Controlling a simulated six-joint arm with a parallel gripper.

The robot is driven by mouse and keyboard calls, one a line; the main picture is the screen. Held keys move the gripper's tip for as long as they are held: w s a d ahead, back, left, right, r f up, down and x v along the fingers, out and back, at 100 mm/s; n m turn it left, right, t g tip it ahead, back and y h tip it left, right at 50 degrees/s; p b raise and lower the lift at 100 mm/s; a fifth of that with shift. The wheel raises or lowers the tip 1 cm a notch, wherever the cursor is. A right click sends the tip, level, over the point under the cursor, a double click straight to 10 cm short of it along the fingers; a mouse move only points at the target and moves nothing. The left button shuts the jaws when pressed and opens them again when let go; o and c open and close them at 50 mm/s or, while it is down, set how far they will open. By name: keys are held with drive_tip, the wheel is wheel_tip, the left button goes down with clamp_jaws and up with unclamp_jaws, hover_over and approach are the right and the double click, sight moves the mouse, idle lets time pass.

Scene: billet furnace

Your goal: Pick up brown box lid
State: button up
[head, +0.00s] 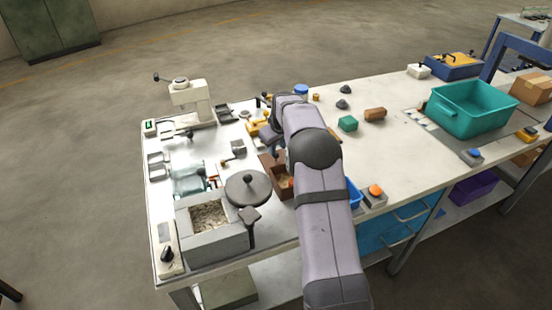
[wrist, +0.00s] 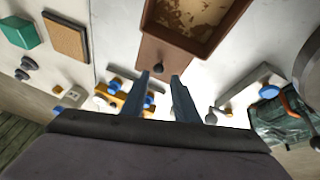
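The brown box lid (wrist: 180,57) is a flat brown panel with a dark round knob (wrist: 157,68), seen in the wrist view against the near side of the open brown box (wrist: 233,24). Whether it lies flat or leans there, I cannot tell. The box holds mottled tan material. My gripper (wrist: 160,77) is open, its two dark fingers apart on either side of the knob's line, tips close to it. Contact is not clear. In the head view the brown box (head: 268,165) shows beside my arm, which hides part of it and the gripper tips.
A yellow fixture with blue parts (wrist: 128,98) and a grey block with a lever (wrist: 238,100) flank the fingers. In the head view, a dark round pan lid (head: 247,187) and a grey furnace box (head: 212,240) stand left of my arm. A teal bin (head: 470,110) stands right.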

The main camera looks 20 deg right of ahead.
sight(276, 155)
drive_tip(key=shift+p+x, duration=0.35)
drive_tip(key=shift+x, duration=0.6)
drive_tip(key=p+x, duration=0.2)
drive_tip(key=shift+w+d+f, duration=0.1)
drive_tip(key=shift+w+f, duration=0.15)
drive_tip(key=shift+w, duration=0.1)
drive_tip(key=shift+p+x, duration=0.55)
drive_tip(key=shift+x, duration=0.65)
clamp_jaws()
